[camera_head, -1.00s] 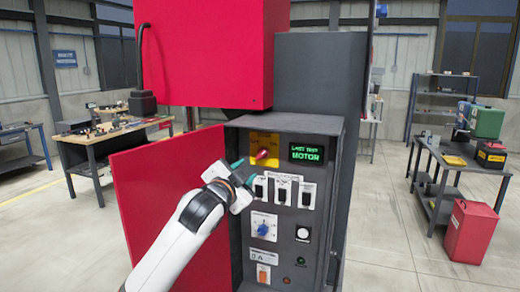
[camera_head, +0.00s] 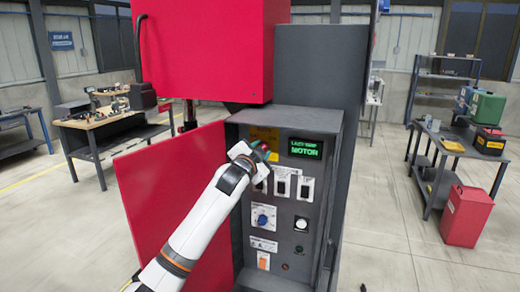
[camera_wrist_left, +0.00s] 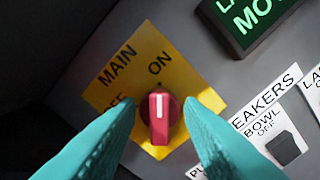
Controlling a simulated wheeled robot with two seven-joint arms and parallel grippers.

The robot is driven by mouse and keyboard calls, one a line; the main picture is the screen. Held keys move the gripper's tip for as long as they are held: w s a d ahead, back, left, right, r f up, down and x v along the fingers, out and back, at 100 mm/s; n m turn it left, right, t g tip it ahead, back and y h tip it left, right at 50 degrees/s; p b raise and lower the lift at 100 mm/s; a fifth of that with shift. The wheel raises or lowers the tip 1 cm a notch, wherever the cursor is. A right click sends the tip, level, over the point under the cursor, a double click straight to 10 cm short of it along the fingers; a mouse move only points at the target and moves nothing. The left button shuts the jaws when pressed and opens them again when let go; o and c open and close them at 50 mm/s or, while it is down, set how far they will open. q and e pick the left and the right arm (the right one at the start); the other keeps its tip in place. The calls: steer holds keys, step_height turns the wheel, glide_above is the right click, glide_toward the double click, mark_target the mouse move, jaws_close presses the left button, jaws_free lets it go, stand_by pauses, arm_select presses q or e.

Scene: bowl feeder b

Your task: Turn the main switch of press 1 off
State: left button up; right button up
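The main switch is a red knob (camera_wrist_left: 159,117) on a yellow plate (camera_wrist_left: 150,68) marked MAIN, ON and OFF, in the left wrist view. Its white mark points up toward ON. The OFF label is partly hidden by a finger. My left gripper (camera_wrist_left: 160,106) is open, with one teal fingertip on each side of the knob; I cannot tell whether they touch it. In the head view my left gripper (camera_head: 262,149) is at the top left of the press's control panel (camera_head: 285,237) and mostly hides the knob. My right gripper is not in view.
A lit display (camera_head: 305,149) reading MOTOR is right of the switch, with several breaker switches (camera_head: 282,187) below. A blue rotary knob (camera_head: 263,218) sits lower. The open red cabinet door (camera_head: 160,190) is left of the panel, near my arm. A red housing (camera_head: 205,50) overhangs above.

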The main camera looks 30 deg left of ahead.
arm_select(q)
steer(key=shift+c, duration=0.2)
jaws_close()
steer(key=shift+n, duration=0.3)
steer(key=shift+s+a+n, duration=0.1)
steer(key=shift+a+n, duration=0.1)
steer(key=shift+n, duration=4.15)
steer(key=shift+a+n, duration=0.15)
steer(key=shift+n, duration=4.2)
